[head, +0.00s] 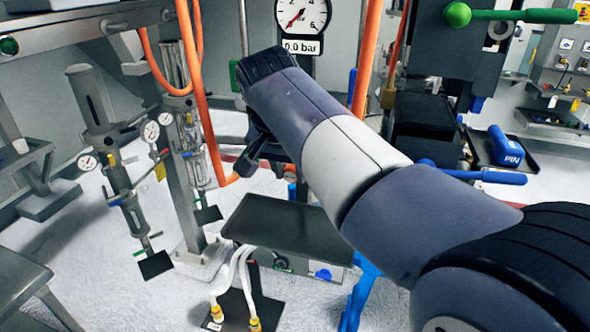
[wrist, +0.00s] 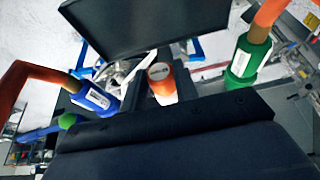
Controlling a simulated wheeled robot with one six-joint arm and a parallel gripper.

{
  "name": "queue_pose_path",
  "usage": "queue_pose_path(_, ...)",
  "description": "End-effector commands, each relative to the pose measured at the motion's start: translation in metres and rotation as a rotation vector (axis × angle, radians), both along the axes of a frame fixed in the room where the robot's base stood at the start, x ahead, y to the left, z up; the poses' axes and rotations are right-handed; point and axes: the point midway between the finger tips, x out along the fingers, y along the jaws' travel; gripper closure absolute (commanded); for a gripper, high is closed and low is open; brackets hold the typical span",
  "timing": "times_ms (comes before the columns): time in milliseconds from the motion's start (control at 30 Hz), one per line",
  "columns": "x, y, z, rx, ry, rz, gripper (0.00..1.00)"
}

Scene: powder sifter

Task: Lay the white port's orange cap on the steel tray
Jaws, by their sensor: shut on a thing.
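The orange cap (wrist: 163,88), with a pale, marked end face, shows in the wrist view between the dark fingers of my gripper. My gripper (head: 256,165) is shut on the cap. In the head view the cap cannot be made out at the fingers. The steel tray (head: 285,222) is a flat dark grey plate below and slightly right of my gripper in the head view, bare on top. It also shows beyond the cap in the wrist view (wrist: 150,28). The cap is apart from the tray there. I cannot pick out the white port for certain.
Orange hoses (head: 201,110) hang close left of my gripper. The wrist view shows a blue connector (wrist: 92,96) and a green connector (wrist: 249,58) on either side. A pressure gauge (head: 302,15) stands behind. White hoses (head: 243,268) run below the tray.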

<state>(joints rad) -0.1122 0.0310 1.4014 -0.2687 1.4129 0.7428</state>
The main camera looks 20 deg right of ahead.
Motion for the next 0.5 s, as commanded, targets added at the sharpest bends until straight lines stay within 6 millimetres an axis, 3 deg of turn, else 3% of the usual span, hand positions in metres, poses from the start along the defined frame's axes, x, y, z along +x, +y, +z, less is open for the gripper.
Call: queue_pose_path(500,-0.018,0.013,0.0,-0.001,-0.002,0.001,1.0)
